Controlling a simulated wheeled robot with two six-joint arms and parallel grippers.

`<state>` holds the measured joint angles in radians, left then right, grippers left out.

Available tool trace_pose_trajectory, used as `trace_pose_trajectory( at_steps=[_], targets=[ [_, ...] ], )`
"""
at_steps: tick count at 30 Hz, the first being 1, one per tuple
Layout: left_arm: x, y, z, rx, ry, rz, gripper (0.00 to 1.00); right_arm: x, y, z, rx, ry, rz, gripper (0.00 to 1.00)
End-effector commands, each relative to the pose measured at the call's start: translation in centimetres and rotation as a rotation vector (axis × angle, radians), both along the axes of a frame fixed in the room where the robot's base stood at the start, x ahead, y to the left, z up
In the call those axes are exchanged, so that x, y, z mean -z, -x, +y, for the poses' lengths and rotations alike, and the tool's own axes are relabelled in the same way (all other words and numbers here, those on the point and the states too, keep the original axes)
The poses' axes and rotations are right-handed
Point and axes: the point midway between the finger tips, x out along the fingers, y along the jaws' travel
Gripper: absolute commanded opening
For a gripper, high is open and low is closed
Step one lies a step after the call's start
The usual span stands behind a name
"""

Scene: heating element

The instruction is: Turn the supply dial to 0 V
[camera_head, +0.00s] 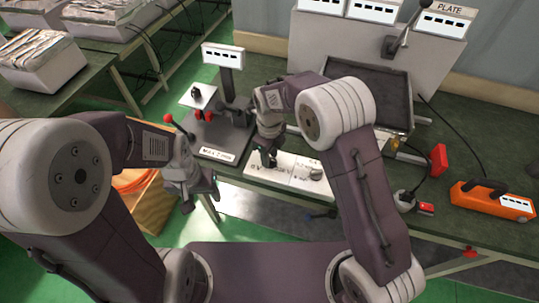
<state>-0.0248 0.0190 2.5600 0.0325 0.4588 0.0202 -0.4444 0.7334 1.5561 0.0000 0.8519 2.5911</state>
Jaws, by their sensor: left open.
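A white supply panel (290,184) with small printed labels lies on the green bench in the middle. My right gripper (268,160) points down at the left part of this panel, where the label beside it looks like 0 V. The gripper hides what is under it, so I cannot tell whether it touches a dial or whether its jaws are shut. A grey knob (313,172) shows on the panel's right part. My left gripper (205,190) is open and empty, in front of the bench edge, left of the panel and apart from it.
A black stand with a white label (217,154) and a red-knobbed lever (169,118) is left of the panel. To the right are a dark tray (368,90), a red block (438,158) and an orange tool (492,200). Cables lie near the red block.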

Motion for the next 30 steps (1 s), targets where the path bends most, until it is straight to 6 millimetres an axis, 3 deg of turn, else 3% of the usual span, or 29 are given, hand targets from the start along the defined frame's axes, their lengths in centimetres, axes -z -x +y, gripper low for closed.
trace_pose_trajectory(
  at_steps=[2, 6, 19, 30],
  targets=[
    [0.0, 0.0, 0.0, 0.0, 0.0, 0.0, 0.58, 0.0, 0.0, 0.0, 0.0, 0.0, 0.0, 0.35],
    [0.0, 0.0, 0.0, 0.0, 0.0, 0.0, 0.58, 0.0, 0.0, 0.0, 0.0, 0.0, 0.0, 0.0],
    [-0.5, 0.0, 0.0, 0.0, 0.0, 0.0, 0.58, -0.2, 0.0, 0.0, -0.054, 0.001, 0.001, 0.0],
    [-2.4, 0.0, 0.0, 0.0, 0.0, 0.0, 0.58, -0.4, 0.1, 0.1, -0.341, 0.0, 0.002, 0.0]
  ],
)
